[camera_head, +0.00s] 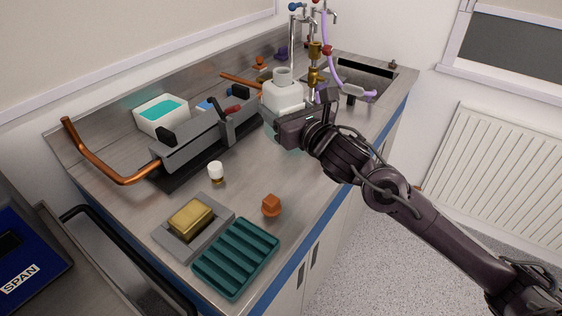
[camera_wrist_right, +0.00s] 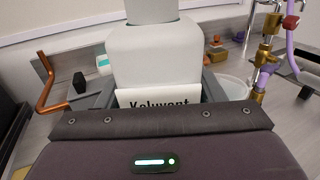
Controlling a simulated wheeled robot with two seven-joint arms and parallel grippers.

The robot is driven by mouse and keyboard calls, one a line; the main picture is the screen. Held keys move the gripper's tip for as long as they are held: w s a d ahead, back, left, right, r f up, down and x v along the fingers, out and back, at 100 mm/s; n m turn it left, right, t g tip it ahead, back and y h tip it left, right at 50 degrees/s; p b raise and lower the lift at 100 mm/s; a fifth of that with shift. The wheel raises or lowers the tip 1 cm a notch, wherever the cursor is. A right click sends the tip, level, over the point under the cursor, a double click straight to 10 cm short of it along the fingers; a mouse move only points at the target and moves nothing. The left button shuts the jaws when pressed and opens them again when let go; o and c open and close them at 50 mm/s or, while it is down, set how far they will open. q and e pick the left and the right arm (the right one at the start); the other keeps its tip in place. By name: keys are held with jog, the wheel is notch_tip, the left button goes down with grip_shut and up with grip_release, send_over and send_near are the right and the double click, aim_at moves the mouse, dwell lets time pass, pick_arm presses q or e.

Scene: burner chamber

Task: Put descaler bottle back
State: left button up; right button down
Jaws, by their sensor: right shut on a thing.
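A white bottle (camera_head: 284,97) with a narrow neck stands upright at the middle of the steel bench. It also fills the middle of the right wrist view (camera_wrist_right: 155,58), with a label partly hidden by my gripper's body. My right gripper (camera_head: 296,112) is shut on this bottle, with a finger at each side of it. In the wrist view the fingers (camera_wrist_right: 158,92) show left and right of the label. I cannot tell whether the bottle's base touches the bench. My left gripper is not in view.
A grey burner fixture with a copper pipe (camera_head: 82,150) and a white tub (camera_head: 160,116) lie left of the bottle. Brass valves (camera_head: 315,62) and a sink (camera_head: 365,78) stand behind. A teal ribbed tray (camera_head: 236,258), yellow block (camera_head: 191,217) and orange piece (camera_head: 271,205) lie in front.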

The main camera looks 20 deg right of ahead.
jog(key=shift+a+f+p, duration=0.15)
jog(key=shift+f+p, duration=0.2)
jog(key=shift+f, duration=6.15)
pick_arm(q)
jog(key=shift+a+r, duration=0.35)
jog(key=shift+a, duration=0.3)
pick_arm(e)
jog(key=shift+f, duration=0.1)
jog(key=shift+f, duration=0.2)
jog(key=shift+c, duration=1.9)
grip_release()
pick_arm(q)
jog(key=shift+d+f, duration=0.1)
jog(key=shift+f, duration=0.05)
pick_arm(e)
jog(key=shift+r, duration=0.1)
